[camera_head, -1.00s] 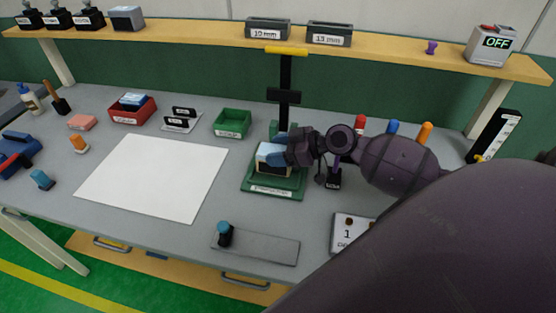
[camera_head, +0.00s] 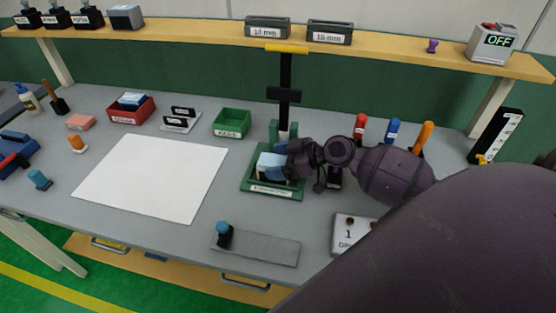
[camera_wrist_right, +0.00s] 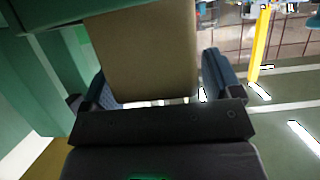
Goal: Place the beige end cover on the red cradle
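My right gripper (camera_head: 286,160) is at the green fixture (camera_head: 292,190) in the middle of the bench. Its blue fingers stand around a block with a pale blue top and a beige lower side (camera_head: 270,163), low over the fixture's base. In the right wrist view a beige face (camera_wrist_right: 148,55) lies between the fingers of the gripper (camera_wrist_right: 165,80), with a narrow gap at the right finger. Whether this block is the end cover I cannot tell. I see no clear red cradle; the gripper may hide it. My left gripper is not in view.
A dark post with a yellow bar (camera_head: 286,48) rises behind the fixture. Orange, blue and red handles (camera_head: 392,130) stand behind my right arm. A red bin (camera_head: 132,115) and a green bin (camera_head: 232,123) are at the back. A white sheet (camera_head: 152,178) leaves clear room left.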

